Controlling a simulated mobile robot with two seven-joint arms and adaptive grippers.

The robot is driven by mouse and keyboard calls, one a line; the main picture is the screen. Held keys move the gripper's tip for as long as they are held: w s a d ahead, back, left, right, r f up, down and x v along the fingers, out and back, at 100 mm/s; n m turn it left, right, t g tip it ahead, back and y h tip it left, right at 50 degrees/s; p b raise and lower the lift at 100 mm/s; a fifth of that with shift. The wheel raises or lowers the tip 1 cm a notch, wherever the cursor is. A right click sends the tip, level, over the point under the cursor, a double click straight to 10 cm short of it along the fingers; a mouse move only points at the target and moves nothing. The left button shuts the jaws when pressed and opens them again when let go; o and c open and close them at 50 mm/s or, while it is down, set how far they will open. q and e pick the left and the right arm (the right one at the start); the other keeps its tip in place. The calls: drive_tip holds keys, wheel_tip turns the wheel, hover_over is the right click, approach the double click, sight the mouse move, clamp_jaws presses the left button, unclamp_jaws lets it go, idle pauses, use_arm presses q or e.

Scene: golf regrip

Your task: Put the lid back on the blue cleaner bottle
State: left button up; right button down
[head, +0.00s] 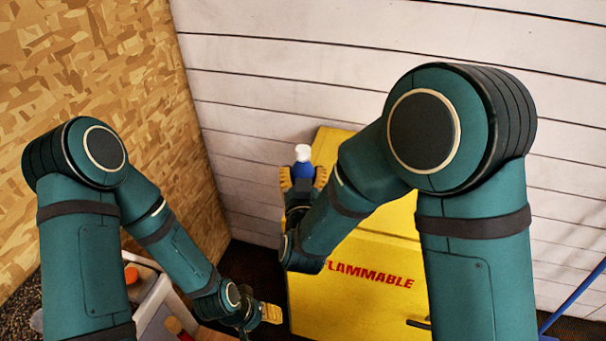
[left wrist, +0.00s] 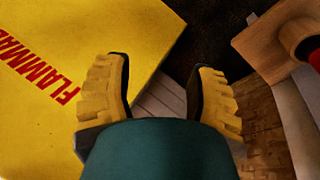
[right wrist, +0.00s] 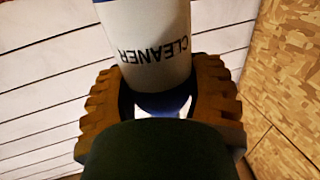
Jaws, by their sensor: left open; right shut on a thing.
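The cleaner bottle shows in the head view as a blue part (head: 304,171) with a white piece (head: 303,152) on top. My right gripper (head: 303,182) is shut around it, above the far part of the yellow cabinet. In the right wrist view the bottle (right wrist: 155,25) has a white label reading CLEANER, upside down in the picture, and blue between the fingers (right wrist: 163,85). I cannot tell whether the white top piece is the lid. My left gripper (head: 271,313) is open and empty, low beside the cabinet; its parted fingers also show in the left wrist view (left wrist: 163,68).
The yellow cabinet (head: 350,255) marked FLAMMABLE stands against the white plank wall (head: 250,90). A chipboard wall (head: 90,50) is at left. A pale cart (head: 152,300) with an orange-topped item (head: 131,275) stands lower left. A blue pole (head: 575,295) is at right.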

idle(0.3)
drive_tip(key=shift+w+d+r, duration=0.15)
drive_tip(key=shift+d+r, duration=0.05)
drive_tip(key=shift+d, duration=0.15)
use_arm(q)
wheel_tip(320, 180, up, 7)
drive_tip(key=w+p, duration=0.1)
drive_tip(key=p, duration=0.5)
drive_tip(key=shift+w+a+f+t, duration=0.15)
drive_tip(key=shift+w+a+t, duration=0.05)
drive_tip(key=shift+w+t, duration=0.15)
use_arm(e)
drive_tip(key=w+d+r+h, duration=0.1)
drive_tip(key=d+r, duration=0.1)
drive_tip(key=d, duration=0.6)
drive_tip(key=w+d+r+m+h, duration=0.1)
drive_tip(key=d+r, duration=0.2)
drive_tip(key=d, duration=0.5)
drive_tip(key=shift+w+d+r, duration=0.2)
drive_tip(key=shift+d+r, duration=0.05)
drive_tip(key=shift+r, duration=0.1)
use_arm(q)
drive_tip(key=shift+f, duration=0.35)
use_arm(e)
wheel_tip(320, 180, down, 6)
drive_tip(key=shift+r, duration=0.1)
